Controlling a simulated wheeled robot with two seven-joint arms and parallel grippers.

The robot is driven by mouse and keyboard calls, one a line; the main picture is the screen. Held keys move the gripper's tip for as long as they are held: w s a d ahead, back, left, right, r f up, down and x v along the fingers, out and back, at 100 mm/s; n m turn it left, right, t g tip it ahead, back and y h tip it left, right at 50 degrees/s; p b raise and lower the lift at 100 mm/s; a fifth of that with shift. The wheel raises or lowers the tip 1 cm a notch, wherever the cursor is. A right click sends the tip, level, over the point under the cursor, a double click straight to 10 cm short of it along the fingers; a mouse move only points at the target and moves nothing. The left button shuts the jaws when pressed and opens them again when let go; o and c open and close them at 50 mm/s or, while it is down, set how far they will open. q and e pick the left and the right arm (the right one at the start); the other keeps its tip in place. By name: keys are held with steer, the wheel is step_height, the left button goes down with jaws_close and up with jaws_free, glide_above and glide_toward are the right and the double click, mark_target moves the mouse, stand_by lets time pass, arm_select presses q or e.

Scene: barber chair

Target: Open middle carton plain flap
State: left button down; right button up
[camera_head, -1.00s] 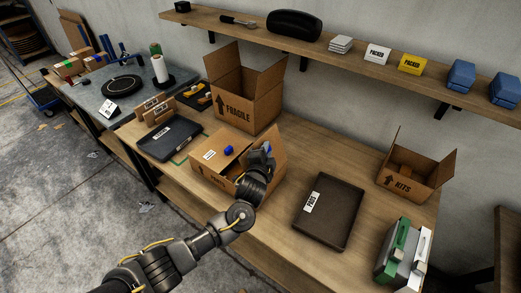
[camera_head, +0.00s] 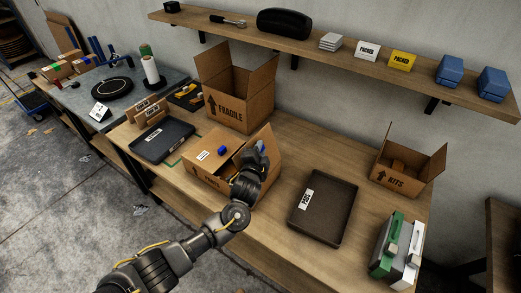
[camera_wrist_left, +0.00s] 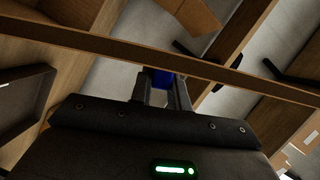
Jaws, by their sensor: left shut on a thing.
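The middle carton (camera_head: 207,176) is a brown box at the front of the wooden bench. Its labelled flap (camera_head: 208,149) on the left lies nearly flat, with a blue tab (camera_head: 221,150) at its edge. The plain flap (camera_head: 270,145) on the right stands raised, with a dark gap between the flaps. My left gripper (camera_head: 259,151) is at this flap, shut on its blue tab. The tab shows between the fingers in the left wrist view (camera_wrist_left: 162,80), beside a long brown cardboard edge. The fingertips are partly hidden. My right gripper is not in view.
A tall open FRAGILE carton (camera_head: 240,100) stands close behind. A dark tray (camera_head: 324,208) lies to the right, and a KITS carton (camera_head: 397,177) is at the far right. Another dark tray (camera_head: 163,141) lies to the left. A shelf (camera_head: 330,55) runs above the bench.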

arm_select(q)
steer(key=shift+r, duration=0.1)
stand_by(0.4)
steer(key=c, duration=1.3)
jaws_free()
steer(key=shift+s, duration=0.1)
steer(key=b+v, duration=0.1)
steer(key=v, duration=0.9)
steer(key=shift+s+a, duration=0.1)
steer(key=shift+s, duration=0.25)
